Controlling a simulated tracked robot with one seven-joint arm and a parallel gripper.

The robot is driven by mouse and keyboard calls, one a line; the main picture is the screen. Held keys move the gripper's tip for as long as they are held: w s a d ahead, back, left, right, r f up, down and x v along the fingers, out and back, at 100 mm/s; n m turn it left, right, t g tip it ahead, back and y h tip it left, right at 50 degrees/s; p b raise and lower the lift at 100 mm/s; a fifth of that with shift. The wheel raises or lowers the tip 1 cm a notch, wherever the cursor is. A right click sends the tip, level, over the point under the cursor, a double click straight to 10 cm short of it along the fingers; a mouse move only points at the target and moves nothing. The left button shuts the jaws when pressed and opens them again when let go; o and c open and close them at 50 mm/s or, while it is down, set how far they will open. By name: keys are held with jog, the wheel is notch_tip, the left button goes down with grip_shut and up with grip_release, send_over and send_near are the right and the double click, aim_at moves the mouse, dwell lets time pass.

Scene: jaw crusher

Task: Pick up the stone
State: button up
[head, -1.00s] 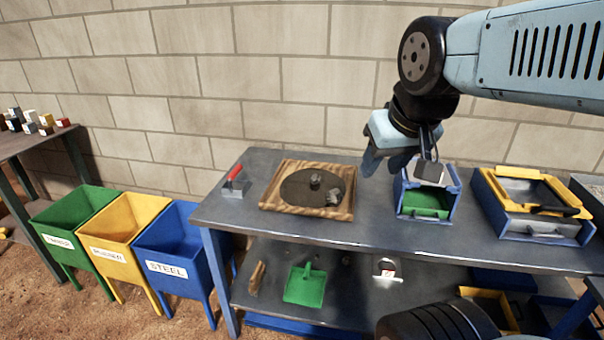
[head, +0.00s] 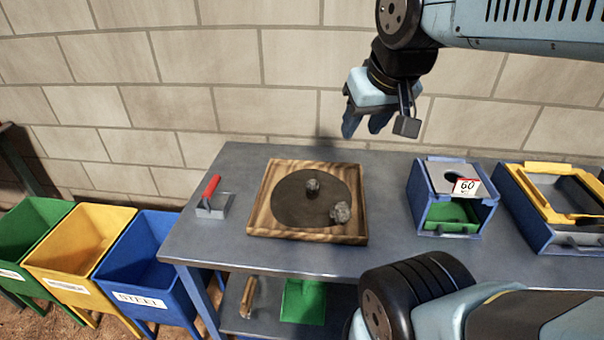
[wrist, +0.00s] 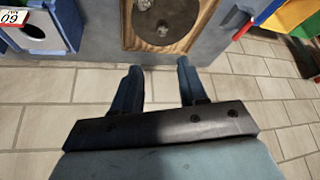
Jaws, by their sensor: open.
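Two grey stones lie on the dark round patch of a square wooden tray (head: 257,215) on the workbench. One stone (head: 313,188) is near the patch's middle, and the other stone (head: 341,212) is at its right edge. The wrist view shows them too, one stone (wrist: 163,29) whole and the other stone (wrist: 145,4) at the top edge. My gripper (head: 365,127) is open and empty, raised above the bench toward the wall, right of the stones and apart from them. Its spread fingers (wrist: 158,75) show in the wrist view with only wall behind them.
A blue box with a green drawer and a "60" label (head: 467,187) stands to the right, then a blue-and-yellow box (head: 540,235). Green, yellow and blue bins (head: 150,270) stand left of the bench.

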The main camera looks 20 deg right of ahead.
jog(key=o, duration=0.3)
jog(key=shift+w, duration=0.3)
jog(key=o, duration=0.3)
jog(key=w+f+m+g, duration=0.1)
jog(key=w, duration=0.5)
jog(key=shift+d+f, duration=0.15)
jog(key=shift+f, duration=0.2)
jog(key=m+g, duration=0.4)
jog(key=g, duration=0.1)
send_over(312, 182)
notch_tip(312, 182, down, 18)
jog(key=f, duration=0.8)
jog(key=shift+s+f, duration=0.2)
jog(key=shift+s, duration=0.1)
jog(key=shift+w+f, duration=0.15)
jog(key=shift+f, duration=1.15)
jog(key=shift+w+f, duration=0.15)
jog(key=shift+f, duration=1.1)
